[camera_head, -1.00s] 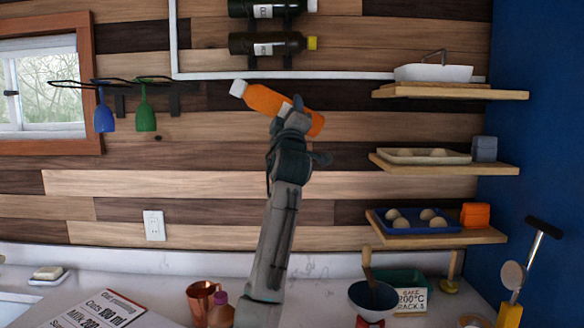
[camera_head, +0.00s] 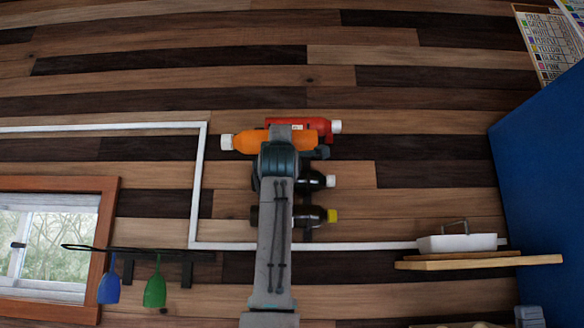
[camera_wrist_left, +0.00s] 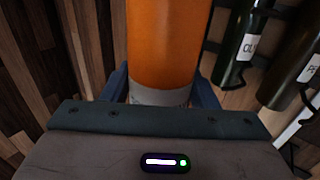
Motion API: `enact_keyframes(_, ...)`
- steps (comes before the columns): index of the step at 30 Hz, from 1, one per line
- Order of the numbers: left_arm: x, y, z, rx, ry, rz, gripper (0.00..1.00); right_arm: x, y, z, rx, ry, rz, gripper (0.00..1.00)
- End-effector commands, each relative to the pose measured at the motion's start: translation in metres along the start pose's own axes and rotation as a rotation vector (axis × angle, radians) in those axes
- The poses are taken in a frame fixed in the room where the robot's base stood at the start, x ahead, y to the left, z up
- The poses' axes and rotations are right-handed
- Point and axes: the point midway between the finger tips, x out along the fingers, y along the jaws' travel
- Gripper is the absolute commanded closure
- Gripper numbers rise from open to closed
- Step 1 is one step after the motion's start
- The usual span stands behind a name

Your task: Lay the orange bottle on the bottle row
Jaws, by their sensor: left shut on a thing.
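The orange bottle (camera_head: 247,141) lies level in the head view, its white cap to the left. My left gripper (camera_head: 281,138) is shut on it, and the arm rises from below. In the left wrist view the orange bottle (camera_wrist_left: 165,42) stands between the fingers of my gripper (camera_wrist_left: 160,90). The bottle row is a dark wall rack (camera_head: 322,153), mostly hidden by my arm. A red bottle (camera_head: 318,124) lies at its upper part, just behind and above the orange one. I cannot tell whether the orange bottle touches the rack. My right gripper is out of view.
Two dark bottles, one white-capped (camera_head: 314,181) and one yellow-capped (camera_head: 305,215), lie lower on the row. A white pipe (camera_head: 198,190) runs left of and below it. A shelf (camera_head: 480,261) juts out at right.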

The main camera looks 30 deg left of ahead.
Motion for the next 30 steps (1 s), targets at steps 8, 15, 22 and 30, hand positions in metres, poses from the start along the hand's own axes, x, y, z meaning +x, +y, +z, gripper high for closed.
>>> enact_keyframes(8,0.011,-0.002,-0.001,-0.003,0.0,0.0,0.84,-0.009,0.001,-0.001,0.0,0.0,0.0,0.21)
enact_keyframes(15,0.026,-0.013,-0.001,-0.001,0.0,-0.001,0.84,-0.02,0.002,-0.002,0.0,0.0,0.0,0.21)
enact_keyframes(22,0.041,-0.023,-0.001,-0.002,0.001,0.0,0.84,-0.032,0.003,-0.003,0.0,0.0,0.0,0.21)
enact_keyframes(30,0.058,-0.035,-0.001,-0.001,0.0,0.0,0.84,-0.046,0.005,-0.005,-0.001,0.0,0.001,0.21)
